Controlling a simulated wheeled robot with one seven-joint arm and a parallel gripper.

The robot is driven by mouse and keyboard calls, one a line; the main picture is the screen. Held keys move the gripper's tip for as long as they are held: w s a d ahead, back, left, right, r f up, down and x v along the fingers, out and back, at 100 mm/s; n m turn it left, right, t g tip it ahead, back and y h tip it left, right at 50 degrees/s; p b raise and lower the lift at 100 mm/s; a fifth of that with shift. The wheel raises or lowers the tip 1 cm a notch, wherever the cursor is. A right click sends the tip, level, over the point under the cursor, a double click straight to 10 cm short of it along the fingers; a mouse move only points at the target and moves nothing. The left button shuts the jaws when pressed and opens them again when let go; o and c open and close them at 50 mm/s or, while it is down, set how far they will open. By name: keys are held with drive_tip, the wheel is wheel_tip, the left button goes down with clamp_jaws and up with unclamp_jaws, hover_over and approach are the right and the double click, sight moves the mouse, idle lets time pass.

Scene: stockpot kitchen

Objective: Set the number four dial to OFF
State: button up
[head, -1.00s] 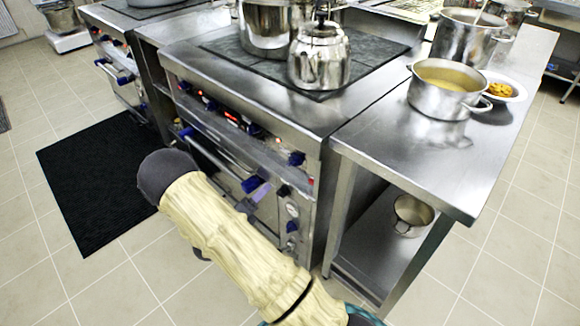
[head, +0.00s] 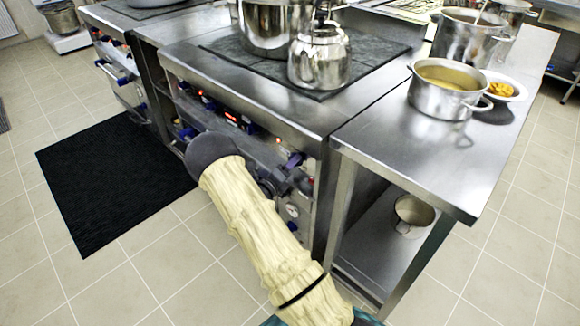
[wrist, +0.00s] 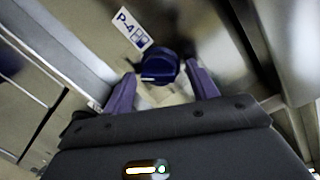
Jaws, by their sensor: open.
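The blue number four dial (wrist: 160,66) sits on the steel front panel, beside a white label reading P-4 (wrist: 132,29) in the wrist view. My gripper (wrist: 161,84) is open, with one purple finger on each side of the dial. I cannot tell whether the fingers touch it. In the head view my gripper (head: 288,170) is at the right end of the stove's front panel and largely hides the dial there. The dial's setting cannot be read. A red light (head: 309,180) glows by the panel's right end.
A kettle (head: 318,58) and a large pot (head: 265,28) stand on the cooktop above. The steel side table (head: 415,150) at the right holds a pot of soup (head: 447,90). A black mat (head: 110,180) lies on the floor at the left.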

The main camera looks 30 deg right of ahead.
drive_tip(key=c, duration=1)
drive_tip(key=shift+o, duration=0.2)
